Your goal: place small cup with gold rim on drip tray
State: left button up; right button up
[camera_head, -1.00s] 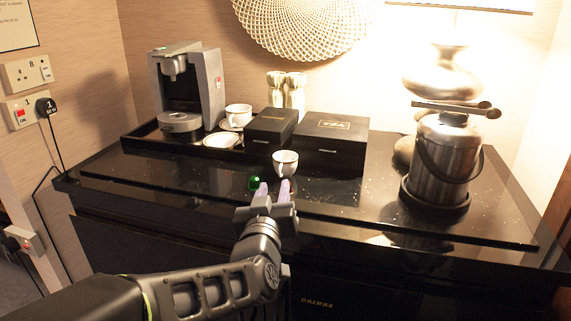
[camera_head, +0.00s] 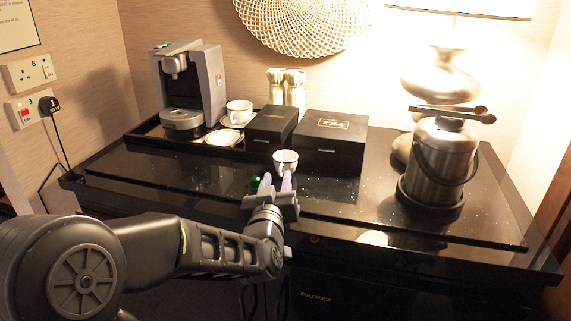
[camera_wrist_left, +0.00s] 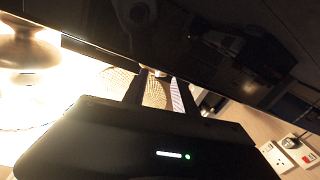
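A small white cup (camera_head: 285,157) stands upright on the black counter, in front of the black boxes. Its rim looks darker, but gold is hard to confirm. My left gripper (camera_head: 277,181) is just on the near side of this cup, with its two fingers apart and nothing clearly held between them. In the left wrist view, the open fingers (camera_wrist_left: 156,92) show with a small pale shape between them, too unclear to name. The coffee machine (camera_head: 211,88) stands at the back left, with its round silver drip tray (camera_head: 181,120) empty. My right gripper is out of view.
Another white cup (camera_head: 239,110) on a saucer and a white dish (camera_head: 222,137) sit beside the machine. Black boxes (camera_head: 333,141) stand behind the small cup. A steel ice bucket (camera_head: 441,160) is at right. The counter between the small cup and bucket is clear.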

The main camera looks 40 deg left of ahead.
aim_at(284, 167)
pick_arm(q)
jog(key=x, duration=0.2)
jog(key=shift+w+a, duration=0.2)
jog(key=shift+w, duration=0.15)
grip_shut()
dwell(0.4)
jog(key=shift+f, duration=0.1)
dwell(1.0)
